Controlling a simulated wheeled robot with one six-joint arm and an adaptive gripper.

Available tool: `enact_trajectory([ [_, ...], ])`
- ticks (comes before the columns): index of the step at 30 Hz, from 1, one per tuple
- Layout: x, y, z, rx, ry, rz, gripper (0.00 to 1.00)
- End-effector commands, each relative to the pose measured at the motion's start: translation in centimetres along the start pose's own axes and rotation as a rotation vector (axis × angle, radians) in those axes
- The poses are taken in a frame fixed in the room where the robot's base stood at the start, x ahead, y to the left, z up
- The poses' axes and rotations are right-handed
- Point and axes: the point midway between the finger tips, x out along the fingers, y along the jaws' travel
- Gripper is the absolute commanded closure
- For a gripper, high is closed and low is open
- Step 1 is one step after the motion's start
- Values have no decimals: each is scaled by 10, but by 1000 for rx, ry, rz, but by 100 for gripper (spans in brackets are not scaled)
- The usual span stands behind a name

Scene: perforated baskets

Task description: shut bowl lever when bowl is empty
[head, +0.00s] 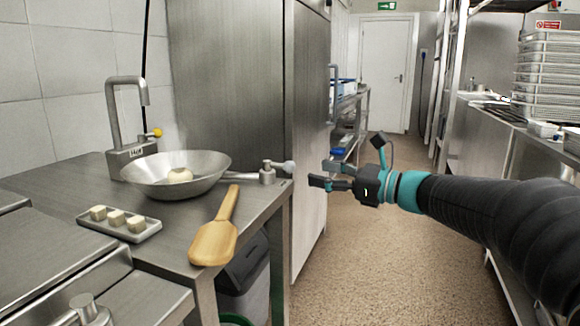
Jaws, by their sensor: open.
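A wide metal bowl (140,176) stands on the steel counter at the left.
A tap (127,120) with a yellow knob stands behind the bowl. A small tray (92,223) with pale cubes and a wooden paddle (213,243) lie in front. A tall steel cabinet (230,90) rises behind the counter. The aisle floor (375,255) is clear.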

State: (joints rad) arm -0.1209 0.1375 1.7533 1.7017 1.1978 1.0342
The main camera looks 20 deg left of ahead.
Motion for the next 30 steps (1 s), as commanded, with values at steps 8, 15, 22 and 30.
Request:
enact_trajectory([
  [8,53,0,0,-1,0,3,45],
  [15,82,0,0,-1,1,1,45],
  [22,90,0,0,-2,1,-1,45],
  [30,89,0,0,-1,1,-1,62],
])
